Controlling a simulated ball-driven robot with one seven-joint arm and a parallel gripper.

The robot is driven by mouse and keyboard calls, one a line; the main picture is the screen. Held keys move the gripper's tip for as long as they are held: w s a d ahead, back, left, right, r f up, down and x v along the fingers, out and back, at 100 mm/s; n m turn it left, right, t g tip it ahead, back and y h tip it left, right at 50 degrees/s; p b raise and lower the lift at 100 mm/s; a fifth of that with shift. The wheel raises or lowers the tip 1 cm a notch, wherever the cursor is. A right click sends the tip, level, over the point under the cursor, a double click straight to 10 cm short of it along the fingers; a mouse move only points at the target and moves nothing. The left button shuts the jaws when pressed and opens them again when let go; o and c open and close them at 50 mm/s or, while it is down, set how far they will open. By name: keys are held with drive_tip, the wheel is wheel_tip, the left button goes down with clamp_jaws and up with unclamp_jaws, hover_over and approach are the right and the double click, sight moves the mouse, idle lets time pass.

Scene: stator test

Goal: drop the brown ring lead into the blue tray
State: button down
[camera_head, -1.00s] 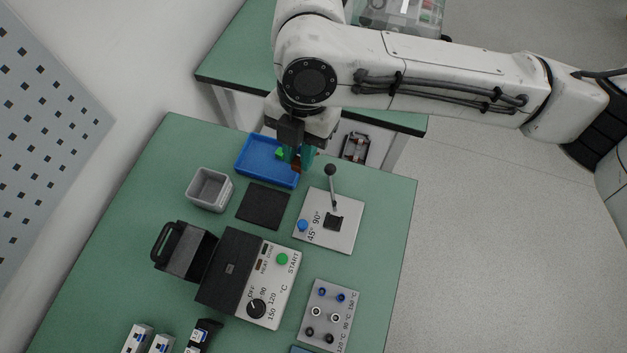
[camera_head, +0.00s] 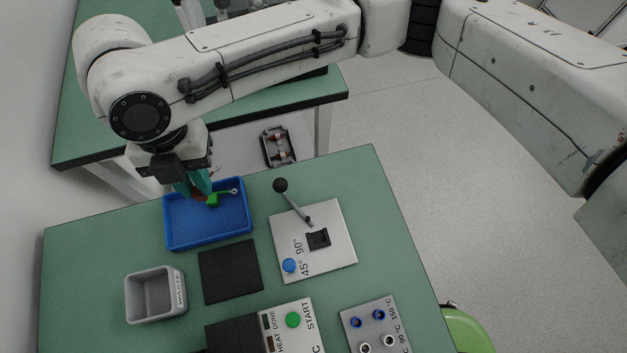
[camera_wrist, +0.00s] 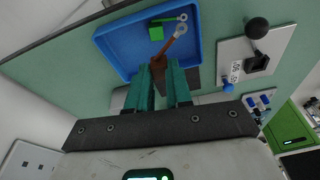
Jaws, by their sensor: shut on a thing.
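The brown ring lead (camera_wrist: 158,67) is between the teal fingers of my gripper (camera_wrist: 162,80) in the wrist view, its ring end pointing away from the fingers. My gripper is shut on it. In the head view my gripper (camera_head: 196,189) is over the far part of the blue tray (camera_head: 205,239), and the lead is mostly hidden by the fingers. The blue tray also shows in the wrist view (camera_wrist: 110,48). A green ring lead (camera_head: 213,200) lies in the tray beside the brown lead; it shows in the wrist view (camera_wrist: 156,33) too. The gap between brown lead and tray floor is unclear.
A grey open bin (camera_head: 155,292) and a black mat (camera_head: 230,271) are in front of the tray. A lever plate (camera_head: 335,262) with an upright black-knobbed lever (camera_head: 281,186) stands to its right. A heater box (camera_head: 293,320) and a socket plate (camera_head: 375,325) are nearer.

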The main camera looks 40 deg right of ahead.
wheel_tip(320, 180, down, 4)
drive_tip(key=b, duration=0.3)
drive_tip(key=shift+f, duration=0.2)
drive_tip(key=shift+r, duration=0.1)
drive_tip(key=c, duration=0.9)
unclamp_jaws()
drive_tip(key=shift+c, duration=0.2)
wheel_tip(320, 180, up, 10)
drive_tip(key=w+d, duration=0.1)
drive_tip(key=w, duration=0.1)
drive_tip(key=shift+r, duration=0.25)
drive_tip(key=shift+p, duration=0.3)
